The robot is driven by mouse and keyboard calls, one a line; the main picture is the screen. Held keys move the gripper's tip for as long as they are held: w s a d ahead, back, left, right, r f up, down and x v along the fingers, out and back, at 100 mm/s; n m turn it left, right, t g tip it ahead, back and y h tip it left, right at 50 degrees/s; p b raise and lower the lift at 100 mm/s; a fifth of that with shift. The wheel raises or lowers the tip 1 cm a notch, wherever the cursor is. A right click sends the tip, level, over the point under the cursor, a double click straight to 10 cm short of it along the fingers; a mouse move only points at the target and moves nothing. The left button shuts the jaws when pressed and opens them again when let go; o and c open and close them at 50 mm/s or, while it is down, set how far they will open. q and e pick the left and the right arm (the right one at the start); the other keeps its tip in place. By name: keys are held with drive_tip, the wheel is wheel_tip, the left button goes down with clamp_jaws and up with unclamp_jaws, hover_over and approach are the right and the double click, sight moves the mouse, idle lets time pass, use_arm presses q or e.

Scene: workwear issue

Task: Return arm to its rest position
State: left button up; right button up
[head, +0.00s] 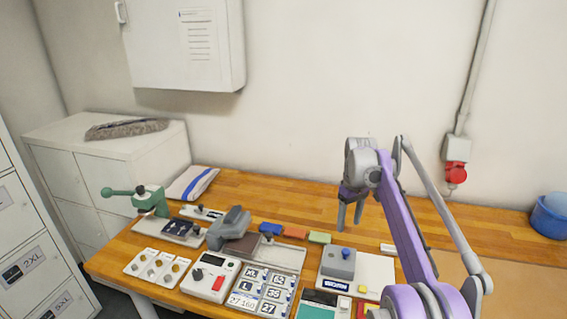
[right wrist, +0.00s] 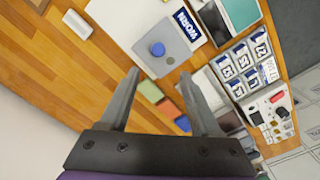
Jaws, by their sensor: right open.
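My right gripper (head: 349,225) hangs from my purple and grey arm at the right of centre in the head view, fingers pointing down. It is open and empty, above the back of the wooden table (head: 320,202). In the right wrist view its two fingers (right wrist: 160,76) stand apart with nothing between them; the table and the items on it lie beyond. My left gripper is not in view.
A grey block with a blue knob (head: 338,262), colored blocks (head: 295,232), size tiles (head: 262,290), a scale-like device (head: 210,278) and a green lever press (head: 149,200) crowd the table. A blue tub (head: 549,220) stands far right. The back strip is mostly clear.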

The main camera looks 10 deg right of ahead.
drive_tip(key=s+a+m+t, duration=0.1)
drive_tip(key=s+a+t, duration=0.2)
drive_tip(key=s+a, duration=0.85)
drive_tip(key=s+a+f+m+t, duration=0.1)
drive_tip(key=s+a+f, duration=0.1)
drive_tip(key=s+f, duration=0.4)
drive_tip(key=s+a+f+m+t, duration=0.1)
drive_tip(key=s+f, duration=0.4)
drive_tip(key=s, duration=0.8)
drive_tip(key=shift+s+a+f+t, duration=0.15)
drive_tip(key=shift+a+f+t, duration=0.3)
drive_tip(key=shift+a, duration=0.3)
drive_tip(key=shift+r, duration=0.1)
